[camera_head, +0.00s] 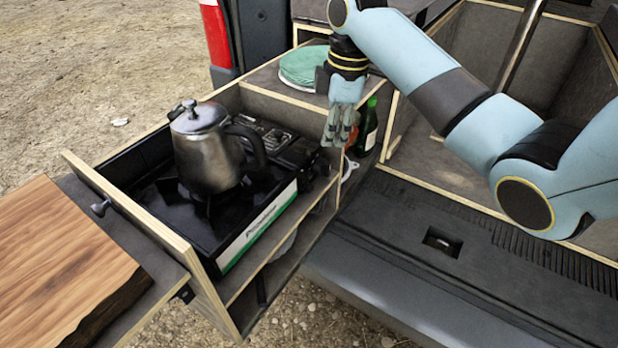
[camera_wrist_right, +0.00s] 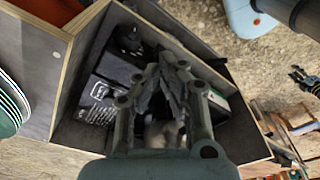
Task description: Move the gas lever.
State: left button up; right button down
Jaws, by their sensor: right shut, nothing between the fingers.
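A black gas stove (camera_head: 228,228) with a white and green front label stands in the pulled-out wooden drawer. Its control end (camera_head: 298,152) is at the right, near my right gripper; I cannot make out the gas lever itself. My right gripper (camera_head: 335,140) points down just beside that end, shut and empty. Whether it touches the stove is not clear. In the right wrist view, the shut fingers (camera_wrist_right: 172,78) cover the middle of the stove (camera_wrist_right: 97,92).
A metal kettle (camera_head: 206,150) stands on the burner. A green round stack (camera_head: 303,66) sits behind my right gripper, and a dark green bottle (camera_head: 367,127) stands to its right. The drawer's front panel (camera_head: 130,215) and a wooden board (camera_head: 60,265) are at the left.

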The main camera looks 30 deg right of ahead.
notch_tip(320, 180, up, 2)
jog(key=shift+d+r, duration=0.1)
jog(key=shift+r, duration=0.1)
dwell(0.4)
